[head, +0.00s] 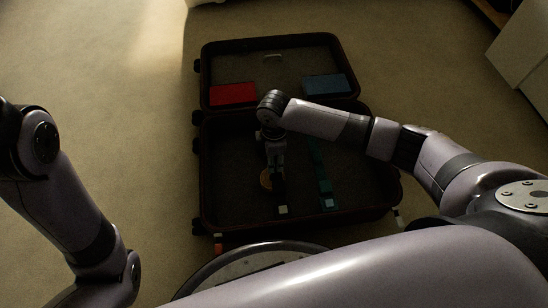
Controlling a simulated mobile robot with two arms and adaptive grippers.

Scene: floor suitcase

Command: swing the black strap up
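The open suitcase (203,165) lies on the floor with both halves showing. In its near half, a dark strip that looks like the black strap (281,198) runs toward the near edge and ends in a pale tip. A teal strap (323,184) with a pale end lies to its right. My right gripper (277,176) points down into the near half, at the far end of the dark strip. It covers that end, and its fingers are too dark and small to tell whether they touch or hold the strap. My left arm shows at the left, but its gripper is out of view.
A red block (233,94) and a blue block (324,84) lie in the far half. A pale box-like piece (522,55) stands at the far right. Carpet left of the suitcase is clear.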

